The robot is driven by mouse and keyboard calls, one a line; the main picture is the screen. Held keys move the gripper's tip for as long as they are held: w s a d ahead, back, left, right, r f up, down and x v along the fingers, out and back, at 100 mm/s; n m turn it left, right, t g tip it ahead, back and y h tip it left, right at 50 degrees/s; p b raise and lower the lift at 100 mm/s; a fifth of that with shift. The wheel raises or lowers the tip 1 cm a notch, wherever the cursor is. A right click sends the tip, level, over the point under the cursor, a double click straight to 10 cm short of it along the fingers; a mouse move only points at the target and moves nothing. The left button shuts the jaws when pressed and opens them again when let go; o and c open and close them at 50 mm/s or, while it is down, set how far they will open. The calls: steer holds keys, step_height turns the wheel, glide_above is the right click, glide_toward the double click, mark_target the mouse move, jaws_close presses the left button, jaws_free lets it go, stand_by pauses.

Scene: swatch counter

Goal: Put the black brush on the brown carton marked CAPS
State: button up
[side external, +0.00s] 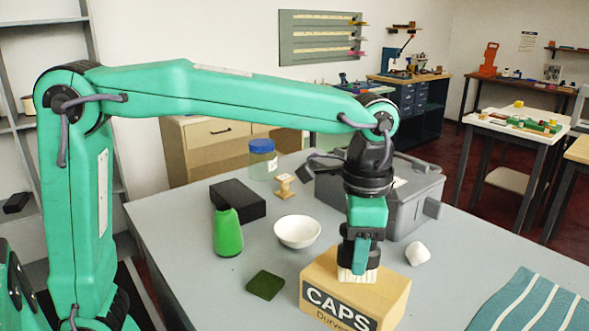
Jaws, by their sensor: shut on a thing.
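The brown carton marked CAPS (338,301) stands near the front of the grey counter, its label facing the camera. My gripper (361,252) points straight down over the carton's top and is shut on the black brush (357,276). The brush hangs with its pale bristles downward, and its black body is mostly hidden by the gripper's fingers. The bristle ends are at or just above the carton's top; I cannot tell whether they touch.
A white bowl (298,231), green bottle (228,234), dark green pad (265,285) and black box (238,199) lie left of the carton. A grey toolbox (405,200) stands behind. A white lump (417,253) and striped teal cloth (530,303) lie to the right.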

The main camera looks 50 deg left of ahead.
steer(key=shift+f, duration=0.1)
steer(key=o, duration=1)
steer(key=shift+c, duration=0.2)
steer(key=shift+r, duration=6.15)
steer(key=shift+a, duration=0.1)
